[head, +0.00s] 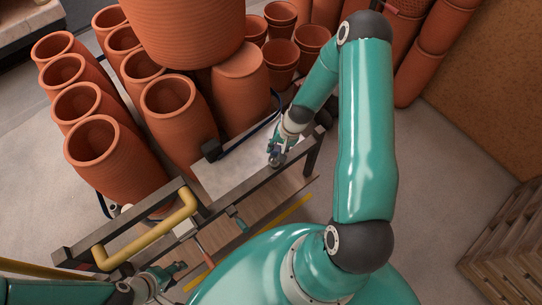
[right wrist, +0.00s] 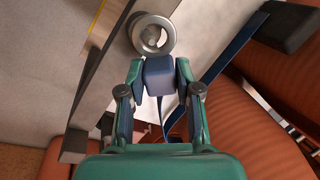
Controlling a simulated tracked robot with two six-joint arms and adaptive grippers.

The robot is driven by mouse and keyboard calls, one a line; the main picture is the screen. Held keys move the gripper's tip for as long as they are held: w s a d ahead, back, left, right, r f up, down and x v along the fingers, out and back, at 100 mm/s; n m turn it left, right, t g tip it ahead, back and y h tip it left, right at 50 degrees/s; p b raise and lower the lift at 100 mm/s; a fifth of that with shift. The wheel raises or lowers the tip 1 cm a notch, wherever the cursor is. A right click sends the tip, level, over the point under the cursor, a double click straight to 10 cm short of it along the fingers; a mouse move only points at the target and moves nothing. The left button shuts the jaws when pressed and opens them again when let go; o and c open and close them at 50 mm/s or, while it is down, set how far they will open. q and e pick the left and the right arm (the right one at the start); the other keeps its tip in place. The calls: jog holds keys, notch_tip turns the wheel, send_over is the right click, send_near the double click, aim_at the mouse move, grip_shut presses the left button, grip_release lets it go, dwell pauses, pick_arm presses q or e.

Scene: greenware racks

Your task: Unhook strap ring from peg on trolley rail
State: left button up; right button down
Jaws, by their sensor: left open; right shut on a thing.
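In the right wrist view, my right gripper (right wrist: 158,72) is shut on the dark blue strap tab (right wrist: 159,80) just below a grey metal strap ring (right wrist: 136,34). A round peg end (right wrist: 151,37) shows inside the ring opening; I cannot tell how far the ring sits along it. The blue strap (right wrist: 228,58) shows beyond the gripper. In the head view, my right gripper (head: 277,157) is at the dark trolley rail (head: 245,188), and the ring is too small to make out. My left gripper (head: 172,272) is open and empty, low near the yellow handle.
Terracotta pots (head: 105,150) crowd the trolley behind the rail. A bent yellow handle (head: 150,240) is fixed at the rail's left end. Wooden crates (head: 510,240) stand at the right; floor between is clear.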

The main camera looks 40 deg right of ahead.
aim_at(275, 149)
jog(key=shift+w, duration=0.15)
jog(key=shift+s+f+b, duration=0.1)
jog(key=shift+s+b, duration=0.15)
jog(key=shift+b, duration=0.15)
jog(key=shift+s, duration=0.25)
jog(key=shift+r, duration=0.2)
jog(key=shift+r+p, duration=2.35)
jog(key=shift+r, duration=0.2)
